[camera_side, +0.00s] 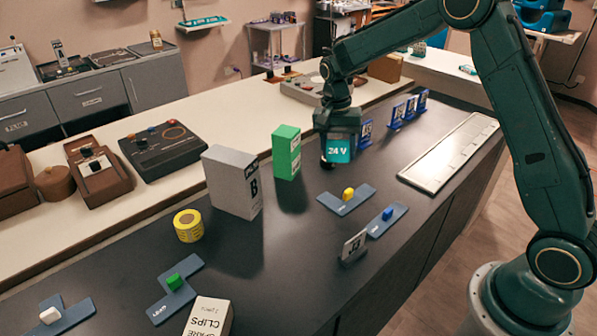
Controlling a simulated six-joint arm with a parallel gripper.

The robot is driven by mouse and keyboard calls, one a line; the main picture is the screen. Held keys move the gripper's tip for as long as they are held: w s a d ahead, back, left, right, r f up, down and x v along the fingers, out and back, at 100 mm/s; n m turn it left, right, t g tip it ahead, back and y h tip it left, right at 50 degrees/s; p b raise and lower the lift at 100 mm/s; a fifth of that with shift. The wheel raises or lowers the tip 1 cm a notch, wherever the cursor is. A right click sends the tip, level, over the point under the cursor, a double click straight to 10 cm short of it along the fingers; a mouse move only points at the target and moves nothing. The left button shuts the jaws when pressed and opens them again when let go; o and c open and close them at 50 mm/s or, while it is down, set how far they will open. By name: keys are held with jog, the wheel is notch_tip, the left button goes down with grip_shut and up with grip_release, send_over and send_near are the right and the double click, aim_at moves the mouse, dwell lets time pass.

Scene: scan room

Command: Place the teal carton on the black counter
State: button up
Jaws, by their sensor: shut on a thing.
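A teal carton (341,149) marked "24 V" is at my gripper (334,158), near the middle of the side view. My gripper points down and is shut on the carton; its dark body covers the carton's upper part, and a black fingertip shows at its left. The carton is over the black counter (300,235). I cannot tell whether its bottom touches the counter or is a little above it.
A green box (287,152) stands just left of my gripper, with a grey box (232,182) marked "B" beyond it. Blue-framed cards (397,114) stand to the right. A yellow roll (188,225) and a white "CLIPS" box (209,316) are nearer.

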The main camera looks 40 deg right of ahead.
jog(key=d+m+y, duration=0.2)
jog(key=m, duration=0.1)
jog(key=d+r+m+y, duration=0.1)
jog(key=m, duration=0.1)
jog(key=shift+w, duration=0.4)
jog(key=d+m+y, duration=0.1)
jog(key=m, duration=0.1)
jog(key=d+r+m+t, duration=0.1)
jog(key=d+m+y, duration=0.1)
jog(key=m, duration=0.1)
jog(key=shift+w+d+r+m+t+y, duration=0.2)
jog(key=shift+w+d+m+t+y, duration=0.1)
jog(key=shift+t, duration=0.1)
jog(key=s+d+r+m+t+h, duration=0.2)
jog(key=d+r+m+t+h, duration=0.4)
jog(key=d+m+t, duration=0.7)
notch_tip(320, 180, down, 15)
jog(key=m+g+y, duration=0.1)
jog(key=shift+d, duration=0.4)
jog(key=shift+f, duration=1.9)
jog(key=shift+f, duration=0.1)
